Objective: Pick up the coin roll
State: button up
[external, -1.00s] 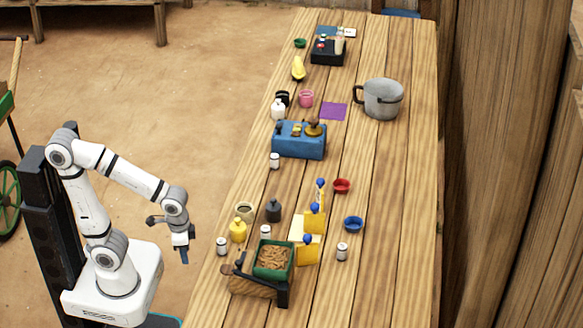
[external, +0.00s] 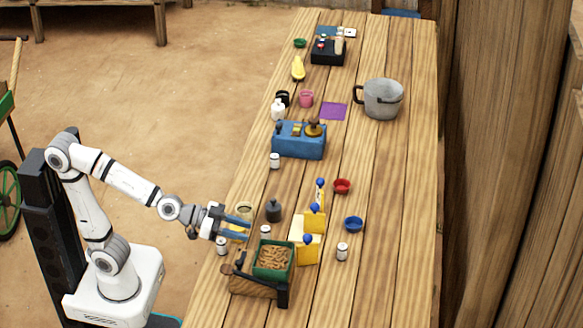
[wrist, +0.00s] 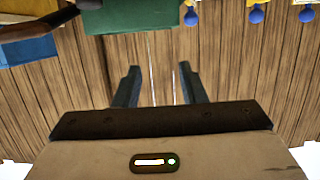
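I cannot make out the coin roll for certain in either view. Small items lie on top of the blue box (external: 299,142), too small to name.
A green tray of brown pieces (external: 273,258) on a wooden stand is close to my gripper. A dark bottle (external: 273,211), white-bodied jars (external: 342,252), blue-topped yellow packets (external: 308,250) and bowls (external: 353,224) are nearby. A grey pot (external: 383,99) stands farther back. The right side is mostly clear.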

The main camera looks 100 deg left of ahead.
aim_at(222, 240)
jog(key=a+r+n+t+y, duration=0.2)
jog(key=a+r+y, duration=0.1)
jog(key=r+y, duration=0.1)
jog(key=s+f+n+g+y, duration=0.1)
jog(key=s+f+g, duration=0.1)
jog(key=f, duration=0.3)
jog(key=s+a+f+n+g+y+b, duration=0.1)
jog(key=s+f+n+g, duration=0.1)
jog(key=s+f, duration=0.2)
jog(key=s+a+f+n+g+y+b, duration=0.1)
jog(key=s+f+n+g+y, duration=0.1)
jog(key=s+f, duration=0.2)
notch_tip(222, 240, down, 2)
jog(key=shift+s+a+f, duration=0.1)
jog(key=shift+f, duration=0.05)
jog(key=shift+f+g, duration=0.2)
jog(key=shift+g, duration=0.1)
jog(key=shift+w+a+f+b, duration=0.25)
jog(key=shift+w+b, duration=0.05)
jog(key=shift+b, duration=0.2)
jog(key=b+x, duration=0.2)
jog(key=shift+w+a+f+b, duration=0.15)
jog(key=shift+w+b, duration=0.05)
jog(key=shift+b, duration=0.1)
jog(key=shift+w+a+f+b, duration=0.1)
jog(key=shift+w+a+b, duration=0.35)
jog(key=shift+w+b, duration=0.15)
jog(key=shift+c, duration=0.3)
grip_shut()
